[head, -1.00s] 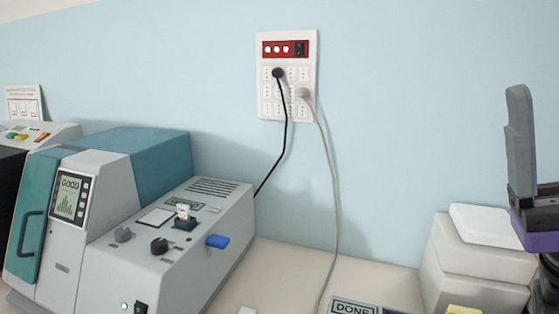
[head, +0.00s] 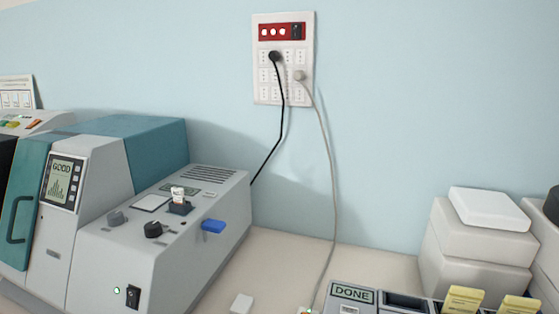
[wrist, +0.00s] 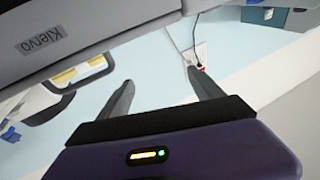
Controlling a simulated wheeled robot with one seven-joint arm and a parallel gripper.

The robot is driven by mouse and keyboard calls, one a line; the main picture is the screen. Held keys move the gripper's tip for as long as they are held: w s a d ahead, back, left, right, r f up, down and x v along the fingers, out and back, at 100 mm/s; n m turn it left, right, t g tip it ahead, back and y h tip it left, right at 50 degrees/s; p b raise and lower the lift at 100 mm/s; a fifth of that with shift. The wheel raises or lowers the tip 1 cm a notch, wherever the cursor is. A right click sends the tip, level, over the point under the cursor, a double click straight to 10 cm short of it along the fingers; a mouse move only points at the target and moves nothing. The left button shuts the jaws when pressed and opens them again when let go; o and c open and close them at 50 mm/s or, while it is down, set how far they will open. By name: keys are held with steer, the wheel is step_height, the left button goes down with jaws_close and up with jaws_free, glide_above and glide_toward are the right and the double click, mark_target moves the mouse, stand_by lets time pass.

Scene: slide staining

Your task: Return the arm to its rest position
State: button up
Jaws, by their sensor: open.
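My gripper (wrist: 160,95) shows in the wrist view with its two dark grey fingers spread apart and nothing between them. Its purple body with a small lit indicator fills the bottom of that view. The gripper is out of the head view. The wrist view is tilted, with the wall outlet panel (wrist: 200,58) and its cords beyond the fingers.
A staining machine (head: 165,225) with a blue lever (head: 213,226) stands at left. A tray marked DONE (head: 352,293) with yellow pieces is at the bottom right, before stacked white boxes (head: 475,245). Cords run from the wall outlet panel (head: 283,90) to the counter.

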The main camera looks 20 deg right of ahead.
steer(key=s+a+f+y, duration=0.1)
steer(key=f, duration=0.1)
steer(key=s+a+f+n+g+y, duration=0.1)
steer(key=s+f, duration=0.1)
steer(key=s+a+f+y, duration=0.1)
steer(key=s+f, duration=0.1)
steer(key=shift+a+f+g+b, duration=0.15)
steer(key=shift+f+g+b, duration=0.2)
steer(key=shift+g, duration=0.05)
steer(key=s+a+f+n+g+y+b, duration=0.1)
steer(key=s+a+f+n+g+y, duration=0.1)
steer(key=s+f, duration=0.4)
steer(key=s+a+n+y, duration=0.1)
steer(key=s+a+y, duration=0.1)
steer(key=shift+s+f+n+g, duration=0.3)
steer(key=shift+s+g, duration=0.05)
steer(key=shift+g, duration=0.05)
